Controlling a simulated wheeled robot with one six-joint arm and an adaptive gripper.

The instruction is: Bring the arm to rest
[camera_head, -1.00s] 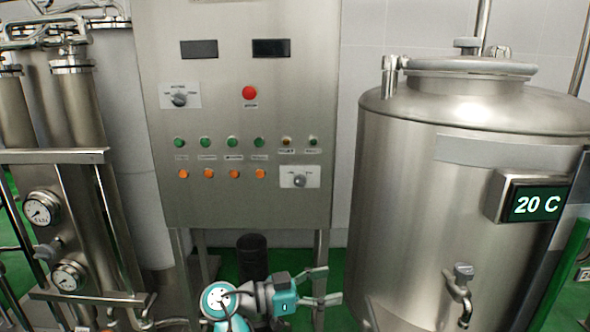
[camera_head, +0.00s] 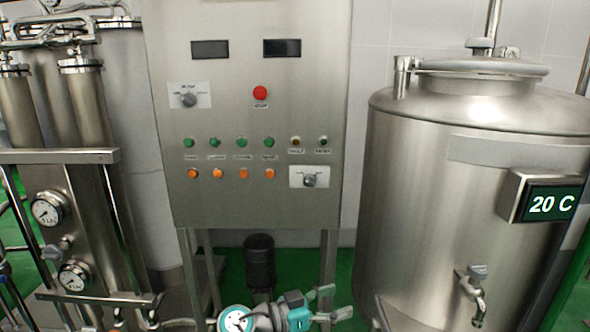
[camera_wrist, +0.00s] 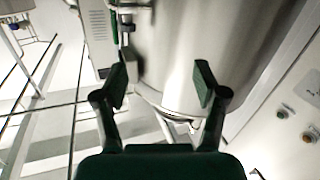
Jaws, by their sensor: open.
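My gripper (camera_head: 334,304) is low in the head view, below the control panel and left of the steel tank. Its two fingers are spread apart and point to the right, with nothing between them. In the wrist view my gripper (camera_wrist: 160,88) also shows open and empty, with dark pads on both fingers. A large steel surface fills the background beyond the fingers there. Most of my arm lies below the head view's lower edge.
The control panel (camera_head: 250,115) with buttons and knobs stands in the middle. A steel tank (camera_head: 450,180) with a tap (camera_head: 478,292) and a "20 C" display (camera_head: 549,204) is at right. Pipes with gauges (camera_head: 48,209) are at left. A dark bin (camera_head: 260,262) stands under the panel.

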